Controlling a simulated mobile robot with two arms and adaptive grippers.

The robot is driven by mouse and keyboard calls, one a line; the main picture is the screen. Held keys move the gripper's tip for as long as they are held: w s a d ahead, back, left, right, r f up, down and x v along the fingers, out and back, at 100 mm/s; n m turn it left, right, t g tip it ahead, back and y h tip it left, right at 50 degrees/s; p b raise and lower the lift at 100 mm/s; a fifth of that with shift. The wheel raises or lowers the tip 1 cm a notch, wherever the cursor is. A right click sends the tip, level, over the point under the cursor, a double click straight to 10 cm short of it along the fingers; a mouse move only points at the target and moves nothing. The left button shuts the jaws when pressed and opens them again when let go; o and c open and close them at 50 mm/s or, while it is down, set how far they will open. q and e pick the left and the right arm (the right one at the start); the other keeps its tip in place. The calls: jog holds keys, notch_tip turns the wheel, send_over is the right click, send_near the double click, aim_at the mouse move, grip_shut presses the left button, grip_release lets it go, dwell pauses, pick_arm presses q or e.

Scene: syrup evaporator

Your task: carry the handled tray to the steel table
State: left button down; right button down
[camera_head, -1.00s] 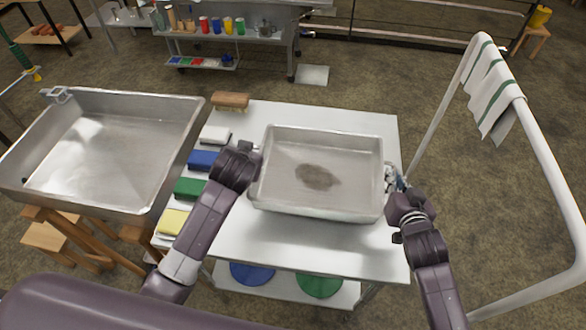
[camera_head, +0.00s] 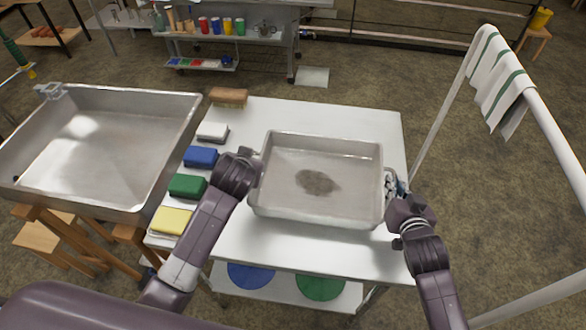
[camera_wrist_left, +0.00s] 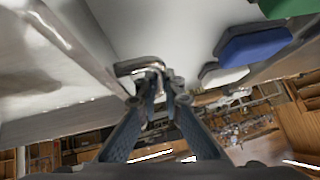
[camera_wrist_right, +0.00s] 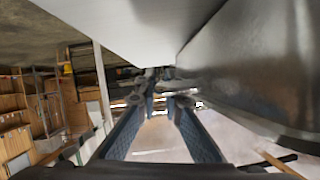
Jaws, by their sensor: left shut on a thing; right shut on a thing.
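The handled tray (camera_head: 318,215) is a rectangular metal pan with a dark brown stain on its floor. In the head view it is over the white-topped table; I cannot tell whether it touches the top. My left gripper (camera_head: 250,158) is at its left side, and in the left wrist view the fingers (camera_wrist_left: 160,82) are shut on a bent metal handle (camera_wrist_left: 138,66). My right gripper (camera_head: 396,190) is at its right side, shut on that side; in the right wrist view the fingers (camera_wrist_right: 160,85) meet beside the tray wall (camera_wrist_right: 245,60), with the handle mostly hidden.
A larger steel pan (camera_head: 100,150) stands on a wooden frame at left. Sponges in yellow (camera_head: 172,220), green (camera_head: 187,186), blue (camera_head: 201,157) and white (camera_head: 212,131) and a brush (camera_head: 228,96) line the table's left edge. A rail with a striped towel (camera_head: 500,85) stands at right.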

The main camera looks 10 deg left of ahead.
pick_arm(q)
jog(key=c, duration=2.5)
grip_release()
jog(key=shift+f, duration=0.15)
pick_arm(e)
jog(key=c, duration=2.5)
grip_release()
jog(key=shift+f, duration=0.15)
pick_arm(q)
jog(key=o, duration=0.4)
pick_arm(e)
jog(key=o, duration=0.4)
pick_arm(q)
jog(key=shift+d+r, duration=0.1)
jog(key=shift+r, duration=0.15)
pick_arm(e)
jog(key=shift+r, duration=0.25)
